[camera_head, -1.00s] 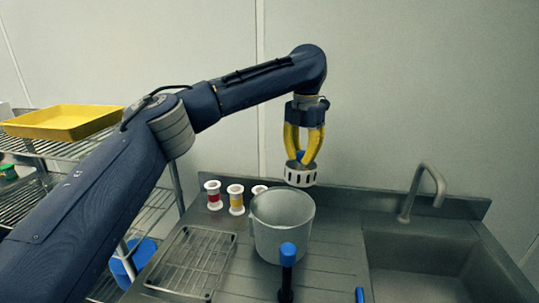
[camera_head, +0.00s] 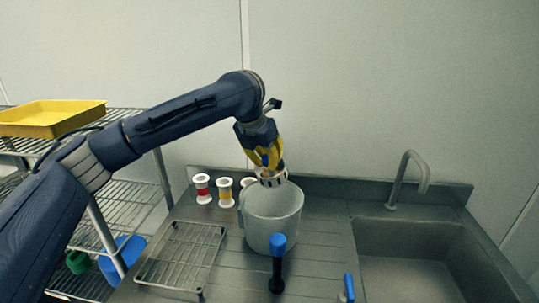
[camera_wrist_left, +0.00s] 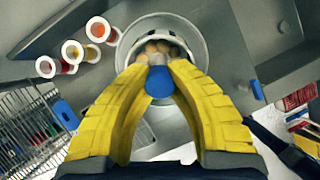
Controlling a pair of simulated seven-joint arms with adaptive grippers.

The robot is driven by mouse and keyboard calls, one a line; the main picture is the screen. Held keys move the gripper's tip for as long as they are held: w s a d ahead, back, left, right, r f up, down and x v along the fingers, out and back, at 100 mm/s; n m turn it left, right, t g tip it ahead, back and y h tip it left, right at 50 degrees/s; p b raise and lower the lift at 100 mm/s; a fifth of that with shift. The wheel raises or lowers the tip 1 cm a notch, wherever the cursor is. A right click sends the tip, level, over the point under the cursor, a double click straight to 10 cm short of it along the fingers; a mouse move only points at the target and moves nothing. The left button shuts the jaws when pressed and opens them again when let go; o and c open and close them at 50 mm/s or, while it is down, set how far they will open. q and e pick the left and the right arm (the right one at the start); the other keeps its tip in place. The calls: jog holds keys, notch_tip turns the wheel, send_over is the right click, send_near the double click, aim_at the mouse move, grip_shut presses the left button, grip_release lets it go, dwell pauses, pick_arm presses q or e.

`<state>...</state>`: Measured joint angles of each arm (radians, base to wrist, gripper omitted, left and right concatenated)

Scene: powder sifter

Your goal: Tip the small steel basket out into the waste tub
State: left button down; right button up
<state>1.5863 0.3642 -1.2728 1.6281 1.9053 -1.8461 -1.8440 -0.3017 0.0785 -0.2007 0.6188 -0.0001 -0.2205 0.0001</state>
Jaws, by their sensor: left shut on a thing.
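My left gripper (camera_head: 268,166) has yellow fingers shut on the blue knob (camera_wrist_left: 158,83) of the small steel basket (camera_head: 272,179). The basket is a slotted, pale metal cup, held at the far rim of a large grey tub (camera_head: 270,222) on the counter. It looks slightly tilted. In the left wrist view several round tan lumps (camera_wrist_left: 158,47) show in the basket, beyond the knob, with the tub rim (camera_wrist_left: 203,27) around them. The fingers hide part of the basket. The tub's inside is mostly hidden.
White spools (camera_head: 202,188) stand left of the tub, close to it. A wire rack (camera_head: 182,255) lies at front left. A blue-topped upright handle (camera_head: 278,262) stands in front of the tub. The sink (camera_head: 415,250) and faucet (camera_head: 408,180) are right. A yellow tray (camera_head: 50,118) tops the shelf.

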aim_at(263, 183)
pick_arm(q)
jog(key=shift+s+a+f+t+h, duration=0.2)
jog(key=shift+f+t+h, duration=0.1)
jog(key=shift+f+t, duration=0.1)
jog(key=shift+s+a+f+t+h, duration=0.1)
jog(key=shift+s+f+t+h, duration=0.1)
jog(key=shift+f+t+h, duration=0.15)
jog(key=t+h, duration=0.1)
jog(key=t, duration=0.1)
jog(key=s+f+t+h, duration=0.1)
jog(key=t, duration=0.1)
jog(key=f+t+h, duration=0.1)
jog(key=t, duration=0.1)
jog(key=shift+s+a+f+h, duration=0.1)
jog(key=shift+s+a+h, duration=0.15)
jog(key=shift+a, duration=0.15)
jog(key=shift+f+t+h, duration=0.45)
jog(key=shift+t+h, duration=0.15)
jog(key=shift+t, duration=0.3)
jog(key=shift+f+t+h, duration=0.45)
jog(key=shift+t+h, duration=0.15)
jog(key=shift+t, duration=0.25)
jog(key=shift+f+t+h, duration=0.45)
jog(key=shift+t+h, duration=0.35)
jog(key=shift+t, duration=0.4)
jog(key=shift+f, duration=0.1)
